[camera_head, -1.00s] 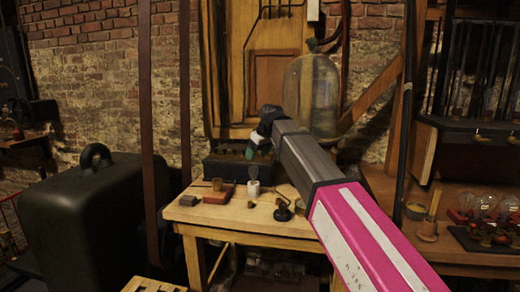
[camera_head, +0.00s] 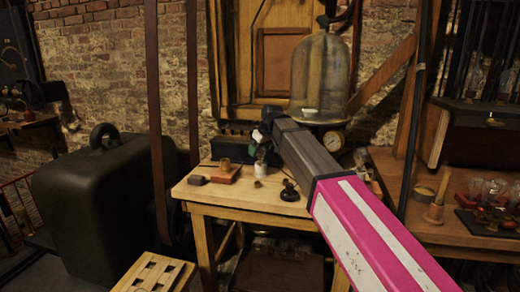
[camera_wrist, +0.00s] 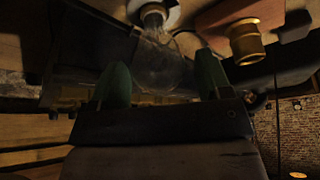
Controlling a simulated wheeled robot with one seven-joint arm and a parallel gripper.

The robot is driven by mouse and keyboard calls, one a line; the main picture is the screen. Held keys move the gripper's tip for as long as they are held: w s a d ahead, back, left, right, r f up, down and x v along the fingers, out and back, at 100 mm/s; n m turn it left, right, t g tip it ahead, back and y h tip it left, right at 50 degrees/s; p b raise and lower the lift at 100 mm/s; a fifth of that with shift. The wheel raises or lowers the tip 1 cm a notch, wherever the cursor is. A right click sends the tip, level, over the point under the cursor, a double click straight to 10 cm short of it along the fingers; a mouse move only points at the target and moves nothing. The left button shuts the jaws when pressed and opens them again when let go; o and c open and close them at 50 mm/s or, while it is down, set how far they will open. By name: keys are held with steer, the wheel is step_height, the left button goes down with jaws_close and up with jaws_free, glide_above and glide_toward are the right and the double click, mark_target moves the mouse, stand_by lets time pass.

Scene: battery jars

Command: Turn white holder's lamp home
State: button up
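The white holder (camera_head: 260,170) stands upright on the wooden bench. It also shows at the top of the wrist view (camera_wrist: 158,14). A clear glass lamp (camera_wrist: 160,64) is at the holder, its neck toward the white ring; whether it is fully seated cannot be told. My gripper (camera_head: 262,151) is just above the holder, pointing down. In the wrist view its green fingertips (camera_wrist: 160,80) stand apart on either side of the lamp's globe. Narrow gaps seem to remain, and no firm contact is visible.
A red-brown block with a brass socket (camera_head: 225,172) stands left of the holder, beside a small dark block (camera_head: 197,180). A dark round-based holder (camera_head: 290,192) is to the right. A glass bell jar (camera_head: 320,75) stands behind. The bench front (camera_head: 240,201) is bare.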

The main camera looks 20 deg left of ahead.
steer(key=c, duration=0.8)
steer(key=m+t+h, duration=0.1)
steer(key=m, duration=0.3)
steer(key=shift+w+d+m, duration=0.1)
steer(key=shift+m, duration=0.2)
steer(key=shift+m+t+h, duration=0.4)
steer(key=shift+m+t, duration=0.1)
steer(key=shift+m, duration=0.5)
steer(key=m+h, duration=0.1)
steer(key=m, duration=0.2)
steer(key=shift+w+d, duration=0.1)
steer(key=m, duration=0.1)
steer(key=m+h, duration=0.1)
steer(key=m, duration=0.1)
steer(key=shift+d+t+h, duration=0.15)
steer(key=shift+t+h, duration=0.15)
steer(key=shift+m, duration=0.3)
